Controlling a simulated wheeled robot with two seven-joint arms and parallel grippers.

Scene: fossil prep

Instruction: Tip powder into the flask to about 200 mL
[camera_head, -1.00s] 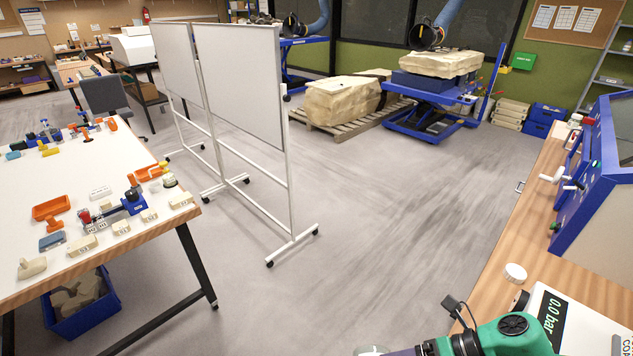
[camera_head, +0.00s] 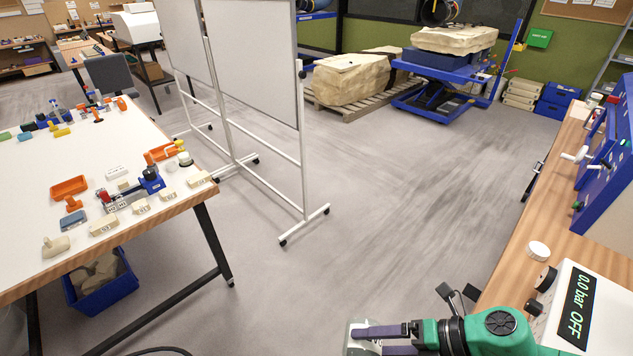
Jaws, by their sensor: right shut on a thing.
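My right gripper (camera_head: 368,341) shows at the bottom edge, on a green and black wrist coming in from the right. Its dark fingers are shut on a pale, glassy container (camera_head: 354,346) with some lettering on it. Only a small upper part of this container shows; the frame edge and the fingers hide the rest. I cannot tell whether it is the flask or a powder vessel, or what is in it. No other flask or powder can be made out. My left gripper is not in view.
A white-topped table (camera_head: 95,225) with small tools and labelled blocks stands left. A wooden bench (camera_head: 520,262) on the right carries a white box with a display reading "0.0 bar OFF" (camera_head: 577,310). A whiteboard (camera_head: 250,60) stands on wheels. The floor between is clear.

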